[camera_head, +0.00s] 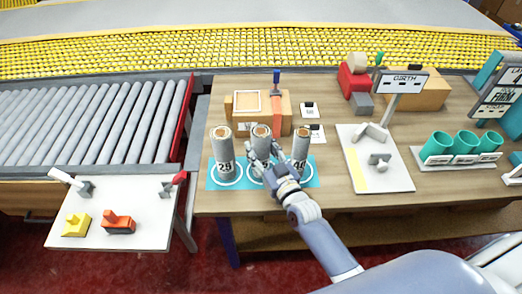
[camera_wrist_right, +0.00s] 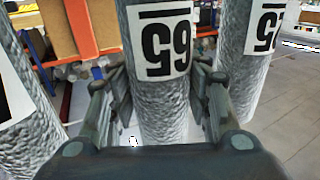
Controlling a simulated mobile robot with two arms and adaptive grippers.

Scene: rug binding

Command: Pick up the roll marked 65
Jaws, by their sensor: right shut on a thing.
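Three grey, rough-surfaced rolls stand in a row at the table's front. The middle roll, marked 65 (camera_head: 260,142), is partly hidden by my right gripper (camera_head: 268,168). Its upside-down 65 label shows in the right wrist view on the roll (camera_wrist_right: 162,45). My right gripper (camera_wrist_right: 160,100) is shut on this roll, one finger on each side, below the label. The roll looks upright; its base is hidden, so I cannot tell whether it touches the mat. My left gripper is not in view.
The left roll (camera_head: 224,152) and right roll (camera_head: 300,150) stand close on either side, on a blue mat (camera_head: 311,180). A wooden block (camera_head: 284,108) is behind. A white board (camera_head: 388,180) and teal cups (camera_head: 463,142) are to the right. A roller conveyor (camera_head: 90,120) lies left.

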